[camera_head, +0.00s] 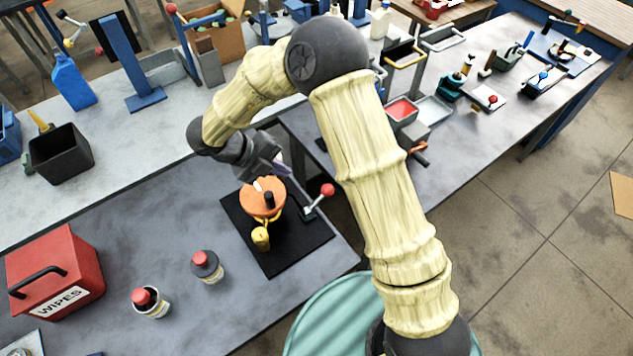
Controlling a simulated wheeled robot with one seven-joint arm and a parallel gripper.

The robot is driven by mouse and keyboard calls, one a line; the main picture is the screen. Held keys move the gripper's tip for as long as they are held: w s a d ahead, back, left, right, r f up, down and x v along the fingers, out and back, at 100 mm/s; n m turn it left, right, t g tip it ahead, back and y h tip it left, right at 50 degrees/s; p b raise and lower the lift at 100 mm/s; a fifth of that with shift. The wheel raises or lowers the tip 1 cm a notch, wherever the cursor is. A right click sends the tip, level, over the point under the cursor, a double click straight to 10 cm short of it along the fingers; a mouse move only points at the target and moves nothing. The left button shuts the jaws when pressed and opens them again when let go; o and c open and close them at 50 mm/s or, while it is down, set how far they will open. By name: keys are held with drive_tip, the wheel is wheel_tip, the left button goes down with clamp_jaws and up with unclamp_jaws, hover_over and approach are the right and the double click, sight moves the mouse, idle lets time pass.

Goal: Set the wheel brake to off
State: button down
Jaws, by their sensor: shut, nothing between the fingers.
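An orange round wheel-like part (262,198) with a dark knob on top stands on a black mat (290,246) on the near bench. A yellow piece (261,238) sits at its front. A metal lever with a red ball (327,190) stands just right of it, tilted up to the right; it may be the wheel brake, but no marking is readable. My gripper (284,172) is shut and empty, just above and behind the orange part. My wrist partly hides the area behind it, and I cannot tell whether the fingers touch anything.
A black bin (61,154) is at the far left. A red tray (401,111) lies beyond my arm.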

sight(323, 188)
drive_tip(key=p+x, duration=0.5)
drive_tip(key=x, duration=0.9)
drive_tip(key=shift+w, duration=0.1)
